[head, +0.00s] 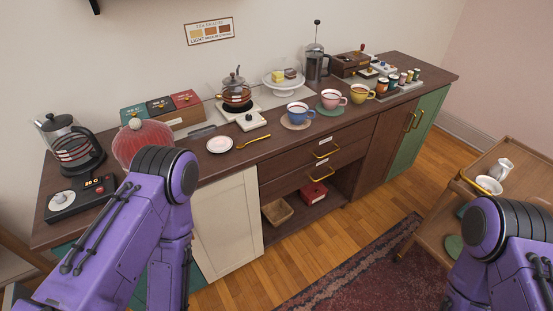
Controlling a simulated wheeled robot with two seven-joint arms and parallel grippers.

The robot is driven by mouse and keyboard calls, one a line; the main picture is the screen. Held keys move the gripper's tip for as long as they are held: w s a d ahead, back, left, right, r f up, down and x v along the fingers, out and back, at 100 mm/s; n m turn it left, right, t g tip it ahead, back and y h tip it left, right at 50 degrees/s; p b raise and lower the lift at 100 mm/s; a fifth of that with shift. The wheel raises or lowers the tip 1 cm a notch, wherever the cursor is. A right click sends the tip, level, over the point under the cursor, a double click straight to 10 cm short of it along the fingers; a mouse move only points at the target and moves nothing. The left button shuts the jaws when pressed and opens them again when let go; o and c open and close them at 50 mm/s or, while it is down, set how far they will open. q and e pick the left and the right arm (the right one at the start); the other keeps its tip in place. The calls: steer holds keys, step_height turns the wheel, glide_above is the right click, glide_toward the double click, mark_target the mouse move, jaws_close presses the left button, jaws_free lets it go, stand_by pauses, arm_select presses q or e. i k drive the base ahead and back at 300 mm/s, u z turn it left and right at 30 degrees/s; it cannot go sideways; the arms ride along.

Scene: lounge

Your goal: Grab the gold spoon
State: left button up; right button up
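The gold spoon (253,141) lies flat on the dark wooden counter (215,173), near its front edge. It sits just right of a small white plate (220,144) and left of the blue cup (297,113). Nothing covers the spoon. My purple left arm rises at the lower left, left of the spoon and plate, and its gripper is out of view. My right arm shows at the lower right, far from the spoon, and its gripper is also out of view.
Behind the spoon stand a white scale (250,121) and a glass teapot (236,95). A pink glass jar (140,144) is partly hidden by my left arm. A wooden cart (461,198) stands at the right.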

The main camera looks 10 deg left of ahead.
mark_target(241, 146)
steer(key=z, duration=0.2)
steer(key=k, duration=0.65)
steer(key=z, duration=0.9)
steer(key=i, duration=1)
steer(key=u, duration=0.7)
steer(key=i, duration=0.7)
steer(key=u, duration=0.8)
